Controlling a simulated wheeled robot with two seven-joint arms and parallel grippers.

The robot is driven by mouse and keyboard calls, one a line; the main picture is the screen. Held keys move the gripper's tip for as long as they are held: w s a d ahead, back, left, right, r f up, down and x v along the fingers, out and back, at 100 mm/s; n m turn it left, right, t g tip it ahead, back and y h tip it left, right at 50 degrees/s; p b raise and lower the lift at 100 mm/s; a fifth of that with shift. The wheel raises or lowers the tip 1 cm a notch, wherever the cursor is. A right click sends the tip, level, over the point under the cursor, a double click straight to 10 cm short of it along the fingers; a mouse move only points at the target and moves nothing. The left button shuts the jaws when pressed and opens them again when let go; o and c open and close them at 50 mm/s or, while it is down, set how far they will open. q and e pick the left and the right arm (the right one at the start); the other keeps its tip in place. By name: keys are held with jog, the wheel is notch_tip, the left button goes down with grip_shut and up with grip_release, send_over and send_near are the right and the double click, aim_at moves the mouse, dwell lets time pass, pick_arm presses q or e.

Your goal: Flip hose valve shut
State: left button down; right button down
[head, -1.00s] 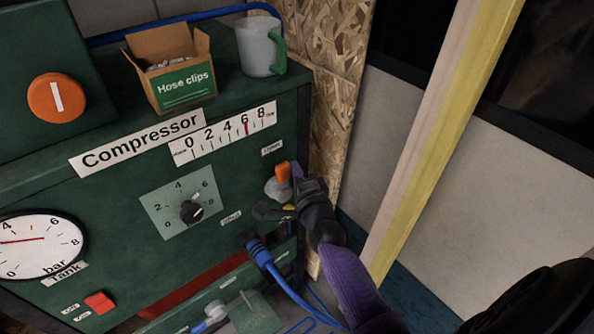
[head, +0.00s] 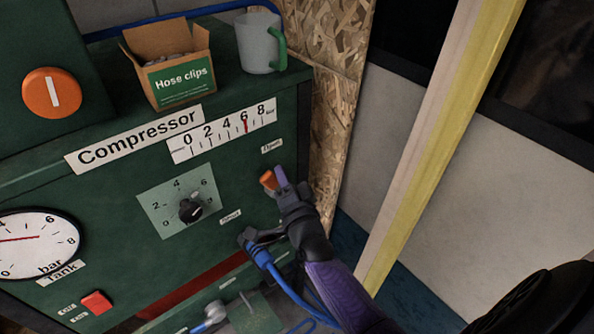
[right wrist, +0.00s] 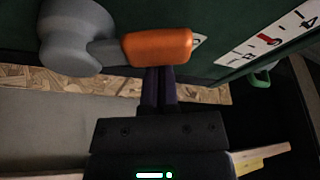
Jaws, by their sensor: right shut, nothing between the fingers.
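The hose valve has an orange lever (head: 268,181) on the right of the green compressor front; in the head view it tilts to the upper left. Its grey body (right wrist: 75,38) shows in the right wrist view, with the orange lever (right wrist: 157,46) sticking out to the right. In the head view my gripper hides most of the body. My right gripper (head: 281,178) is shut and empty, its fingertips at the lever's right side. In the right wrist view the shut fingers (right wrist: 158,72) end against or just behind the lever; contact is unclear. My left gripper is not in view.
Small labels sit above the lever (head: 271,146) and to its lower left (head: 230,215). A blue hose (head: 280,280) hangs below. A black knob (head: 191,210) is to the left. A hose clips box (head: 180,75) and a mug (head: 258,45) stand on top. A wooden post (head: 440,140) rises at right.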

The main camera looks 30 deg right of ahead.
aim_at(247, 185)
jog(key=a+n, duration=0.1)
jog(key=n, duration=0.1)
jog(key=a+f+n+t+y+b, duration=0.1)
jog(key=n, duration=0.1)
jog(key=shift+s, duration=0.1)
jog(key=a+f+n+y+b, duration=0.1)
jog(key=n, duration=0.2)
jog(key=a+f+n+y, duration=0.1)
jog(key=n+y, duration=0.1)
jog(key=n, duration=0.1)
jog(key=a+f+n+t+y+b, duration=0.1)
jog(key=n, duration=0.3)
jog(key=shift+s+b, duration=0.1)
jog(key=shift+b, duration=0.25)
jog(key=n+y, duration=0.1)
jog(key=n, duration=0.2)
jog(key=shift+a+f+n+y, duration=0.2)
jog(key=shift+f+n+y, duration=0.1)
jog(key=shift+n+y, duration=0.1)
pick_arm(q)
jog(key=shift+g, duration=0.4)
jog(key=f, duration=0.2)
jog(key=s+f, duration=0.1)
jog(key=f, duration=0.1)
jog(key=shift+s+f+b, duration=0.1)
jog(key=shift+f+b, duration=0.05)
jog(key=shift+b, duration=0.15)
pick_arm(e)
jog(key=shift+n, duration=0.3)
